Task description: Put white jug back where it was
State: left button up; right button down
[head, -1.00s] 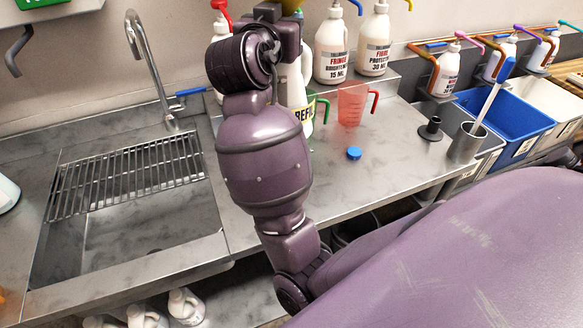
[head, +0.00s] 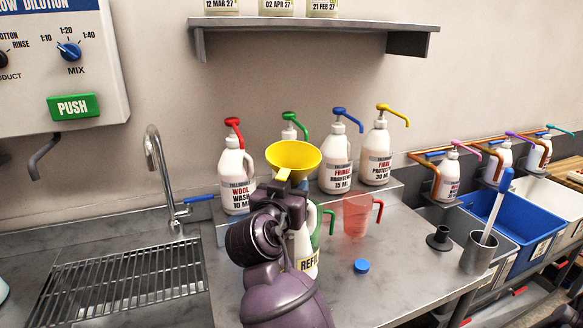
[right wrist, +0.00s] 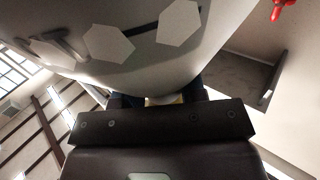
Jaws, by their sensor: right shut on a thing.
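The white jug (head: 304,252), with a yellow label reading "REFI...", is partly hidden behind my right arm, over the steel counter. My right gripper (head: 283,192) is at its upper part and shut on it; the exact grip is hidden. In the right wrist view a large pale surface with hexagon labels (right wrist: 110,45) rises beyond the jaws (right wrist: 165,102). A yellow funnel (head: 293,156) shows just above the gripper; whether it sits in the jug's neck is hidden. I cannot tell whether the jug's base touches the counter. My left gripper is not in view.
A clear red measuring jug (head: 356,216) and a green handle (head: 329,221) stand just right. A blue cap (head: 361,266) lies on the counter. Several pump bottles (head: 337,160) line the ledge behind. The sink rack (head: 120,280) is left; a steel cup (head: 478,253) with a brush is right.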

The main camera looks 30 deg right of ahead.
aim_at(292, 234)
notch_tip(292, 234, down, 11)
dwell(0.7)
jog(key=c, duration=0.7)
grip_release()
jog(key=shift+f, duration=0.15)
